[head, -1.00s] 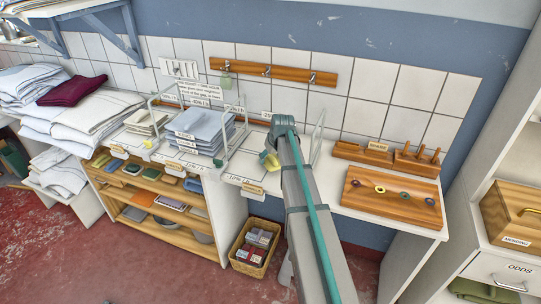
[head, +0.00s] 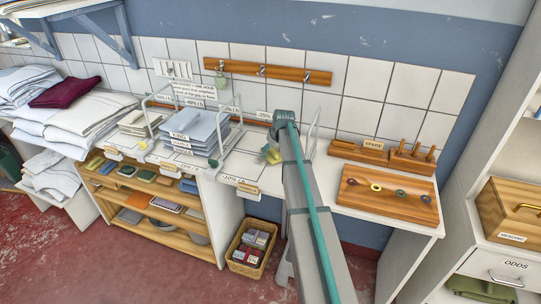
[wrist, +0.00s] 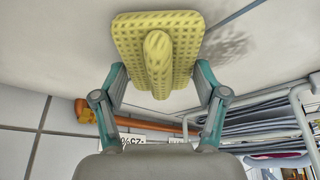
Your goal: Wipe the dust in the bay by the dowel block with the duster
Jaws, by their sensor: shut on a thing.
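The duster (wrist: 158,50), a yellow dimpled pad with a rounded yellow grip, is held between the two fingers of my gripper (wrist: 158,85). A grey speckled patch (wrist: 230,46), apparently dust, lies on the pale surface beside the pad. Whether the pad touches the surface cannot be told. The wooden block with upright dowels (head: 412,158) stands at the counter's right. My arm hides part of the counter between.
Wire dividers (head: 222,143) and a stack of folded grey-blue cloths (head: 194,128) stand left of the duster. A wooden board with coloured rings (head: 388,196) lies at right. A hook rail (head: 262,71) is on the wall behind. A basket (head: 237,256) sits below.

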